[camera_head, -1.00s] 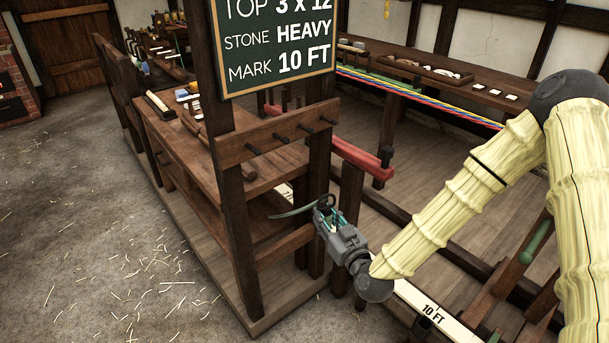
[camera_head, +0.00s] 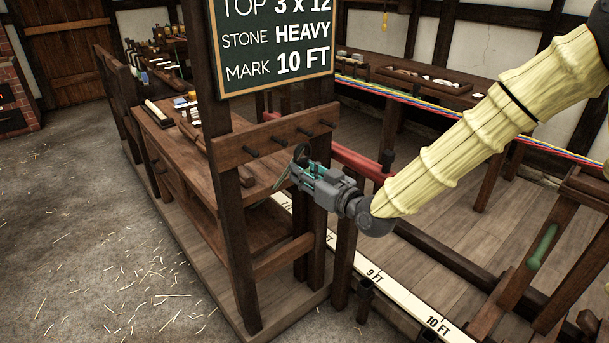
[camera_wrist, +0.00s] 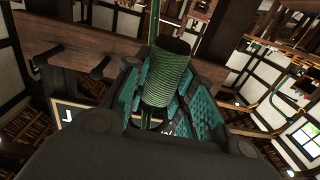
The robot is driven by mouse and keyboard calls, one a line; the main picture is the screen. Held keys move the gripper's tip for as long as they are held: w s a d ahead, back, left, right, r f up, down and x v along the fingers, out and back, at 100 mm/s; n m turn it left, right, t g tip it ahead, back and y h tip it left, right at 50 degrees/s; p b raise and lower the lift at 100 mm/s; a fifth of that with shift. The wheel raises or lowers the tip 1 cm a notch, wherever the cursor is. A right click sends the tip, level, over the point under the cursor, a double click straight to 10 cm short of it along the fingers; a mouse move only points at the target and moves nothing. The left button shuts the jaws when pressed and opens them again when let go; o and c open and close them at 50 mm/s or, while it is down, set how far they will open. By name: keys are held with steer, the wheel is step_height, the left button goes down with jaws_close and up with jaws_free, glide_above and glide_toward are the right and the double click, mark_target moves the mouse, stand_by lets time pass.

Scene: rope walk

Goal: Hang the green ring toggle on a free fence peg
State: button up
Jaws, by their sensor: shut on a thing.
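My gripper (camera_head: 300,174) is shut on the green ring toggle, whose ribbed green body (camera_wrist: 166,80) sits between the finger pads in the wrist view. In the head view, a dark ring (camera_head: 302,151) shows above the fingertips and a thin green strand (camera_head: 283,179) hangs to their left. The toggle is held in the air, below and in front of the peg rail (camera_head: 230,153). Several dark pegs stick out of this rail, among them a left one (camera_head: 251,151) and a right one (camera_head: 328,122). They look bare. Two pegs also show in the wrist view (camera_wrist: 99,68).
A chalkboard (camera_head: 272,45) hangs above the peg rail on a dark post (camera_head: 225,190). A wooden bench (camera_head: 165,135) stands behind it. A red rail (camera_head: 360,163) lies just behind my gripper. A marked white plank (camera_head: 400,297) runs below. Floor at the left is open.

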steer(key=f+b+x, duration=0.1)
steer(key=x, duration=0.8)
steer(key=shift+w+f, duration=0.25)
steer(key=shift+f, duration=0.1)
stand_by(1.0)
steer(key=shift+a, duration=0.1)
stand_by(0.6)
steer(key=o, duration=1.1)
